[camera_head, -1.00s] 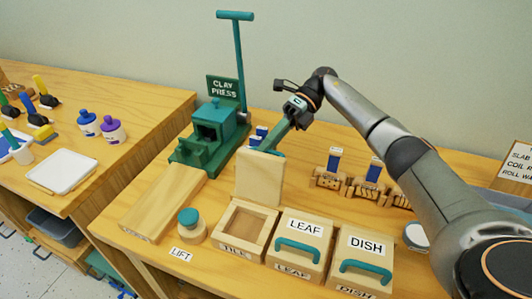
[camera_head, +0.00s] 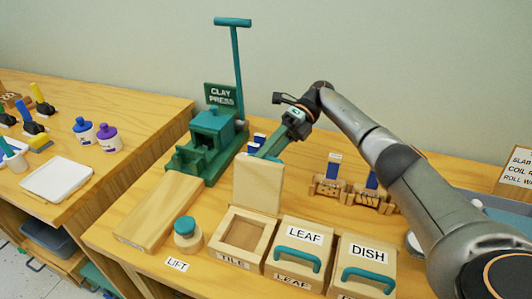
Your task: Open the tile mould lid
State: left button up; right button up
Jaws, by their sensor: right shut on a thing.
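The tile mould (camera_head: 213,252) is a wooden box labelled TILE, with a square recess showing in its top. Its lid (camera_head: 259,184) stands upright at the box's back edge, so the mould is open. A teal handle (camera_head: 270,147) sticks out behind the lid's top, partly hidden by it. My right gripper (camera_head: 288,130) is above and behind the lid, shut on this handle; its fingertips are hard to make out. My left gripper is not in view.
The closed LEAF (camera_head: 310,237) and DISH (camera_head: 377,250) moulds stand to the right. A teal-topped knob (camera_head: 187,231), a wooden board (camera_head: 160,213) and the green clay press (camera_head: 212,137) are to the left. Wooden tool racks (camera_head: 330,187) stand behind.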

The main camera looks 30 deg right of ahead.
jog(key=shift+o, duration=0.4)
jog(key=shift+r, duration=0.2)
jog(key=s+r, duration=0.1)
jog(key=r, duration=0.2)
jog(key=s+a+r+p, duration=0.1)
jog(key=s+r, duration=0.1)
jog(key=r, duration=0.1)
jog(key=s+a+r, duration=0.1)
jog(key=r, duration=0.2)
jog(key=shift+s+a, duration=0.25)
jog(key=shift+s, duration=0.1)
jog(key=s+a+r, duration=0.3)
jog(key=s+a, duration=0.1)
jog(key=s, duration=0.3)
jog(key=shift+s+a+r, duration=0.2)
jog(key=shift+r, duration=0.2)
jog(key=shift+c, duration=0.2)
